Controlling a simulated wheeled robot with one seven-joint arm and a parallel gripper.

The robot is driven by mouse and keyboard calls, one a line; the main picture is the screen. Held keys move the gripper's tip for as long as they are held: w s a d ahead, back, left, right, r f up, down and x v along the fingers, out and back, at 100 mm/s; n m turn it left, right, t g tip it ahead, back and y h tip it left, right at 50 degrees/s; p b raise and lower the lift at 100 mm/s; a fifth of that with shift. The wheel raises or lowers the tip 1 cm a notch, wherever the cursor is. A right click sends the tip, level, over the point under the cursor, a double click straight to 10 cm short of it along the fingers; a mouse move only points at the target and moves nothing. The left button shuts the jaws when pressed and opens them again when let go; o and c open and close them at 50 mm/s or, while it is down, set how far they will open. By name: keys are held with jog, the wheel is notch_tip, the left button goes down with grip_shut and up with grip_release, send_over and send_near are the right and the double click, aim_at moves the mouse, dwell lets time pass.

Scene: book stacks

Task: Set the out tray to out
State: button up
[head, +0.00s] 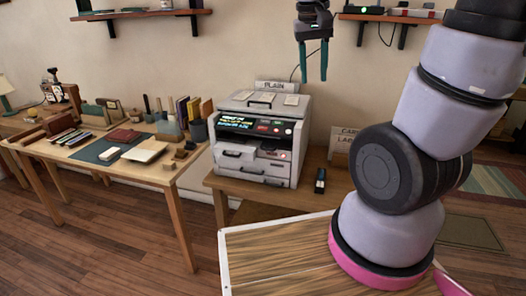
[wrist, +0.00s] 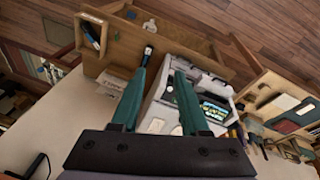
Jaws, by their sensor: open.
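A grey-white printer (head: 290,110) stands on a small wooden table, with a lit display and buttons on its upper front. Below the display are slots and drawer-like fronts (head: 262,172); I cannot tell which one is the out tray, and none clearly sticks out. My gripper (head: 314,76) hangs in the air above and slightly right of the printer, fingers pointing down, apart and empty. In the wrist view, the printer (wrist: 222,88) lies beyond and right of my open fingers (wrist: 163,62), partly covered by the right finger.
A "PLAIN" sign (head: 275,87) stands behind the printer. A small dark device (head: 320,181) is right of it, near a partly hidden card sign (head: 343,142). A desk (head: 175,172) with books and stationery is at left. Wall shelves (head: 140,14) are above. A wood-topped surface (head: 275,262) is in front.

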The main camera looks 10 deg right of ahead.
jog(key=w+a+f+n+h, duration=0.2)
jog(key=w+f+h, duration=0.2)
jog(key=w+f, duration=0.35)
jog(key=w+a+f+n+h, duration=0.2)
jog(key=w+f+n+h, duration=0.1)
jog(key=w+f+h, duration=0.4)
jog(key=w+a+f+n+t, duration=0.3)
jog(key=a+f+t, duration=0.15)
jog(key=f, duration=0.55)
jog(key=w+a+f+n+t, duration=0.35)
jog(key=a+f, duration=0.25)
jog(key=f, duration=0.4)
jog(key=x, duration=0.9)
jog(key=shift+d+f+y, duration=0.35)
jog(key=shift+f+y, duration=0.05)
jog(key=shift+f, duration=0.1)
jog(key=shift+w, duration=0.1)
grip_shut()
